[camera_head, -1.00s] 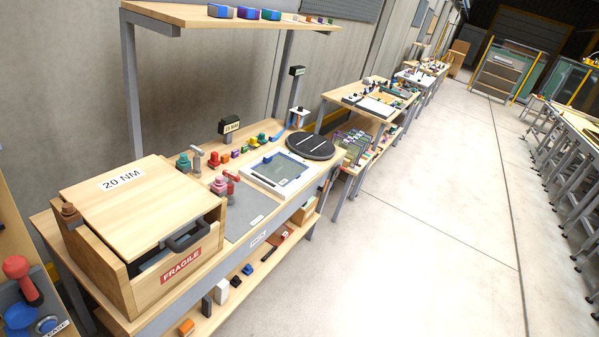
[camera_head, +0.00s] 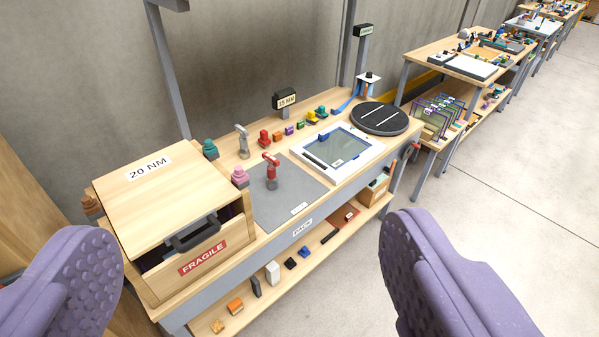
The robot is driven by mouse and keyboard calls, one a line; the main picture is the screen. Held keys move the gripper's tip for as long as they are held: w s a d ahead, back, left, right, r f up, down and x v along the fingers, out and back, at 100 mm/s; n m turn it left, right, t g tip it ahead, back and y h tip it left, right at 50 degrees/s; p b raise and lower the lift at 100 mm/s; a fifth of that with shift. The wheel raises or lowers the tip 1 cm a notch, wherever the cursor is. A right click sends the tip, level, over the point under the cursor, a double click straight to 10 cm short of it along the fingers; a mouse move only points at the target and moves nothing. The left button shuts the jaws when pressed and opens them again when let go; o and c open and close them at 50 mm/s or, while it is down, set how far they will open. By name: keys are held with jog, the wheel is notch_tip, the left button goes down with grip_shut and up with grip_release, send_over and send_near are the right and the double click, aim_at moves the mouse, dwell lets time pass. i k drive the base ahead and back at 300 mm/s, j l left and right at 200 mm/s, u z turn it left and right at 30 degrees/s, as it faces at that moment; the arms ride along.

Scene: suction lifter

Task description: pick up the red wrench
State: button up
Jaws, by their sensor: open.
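The red wrench is not clearly recognisable. A red T-shaped tool with a grey lower end (camera_head: 271,170) stands upright on the grey mat (camera_head: 290,205) of the workbench and may be it. A similar pale grey tool (camera_head: 242,141) stands behind it. My gripper (camera_head: 250,265) is open and empty, with its two purple padded fingers at the lower left and lower right of the view. The fingers are in front of the bench, well apart from the red tool.
A wooden box (camera_head: 212,255) marked FRAGILE stands left of the mat. Pink (camera_head: 239,177) and teal (camera_head: 210,149) knobbed pieces stand near it. A white framed panel (camera_head: 365,160) and a black turntable (camera_head: 380,117) lie to the right. The floor (camera_head: 500,220) at the right is clear.

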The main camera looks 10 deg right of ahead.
aim_at(272, 182)
jog(key=u, duration=2.05)
jog(key=z, duration=2.05)
jog(key=i+l+u, duration=0.4)
jog(key=i+l, duration=0.7)
jog(key=i, duration=0.15)
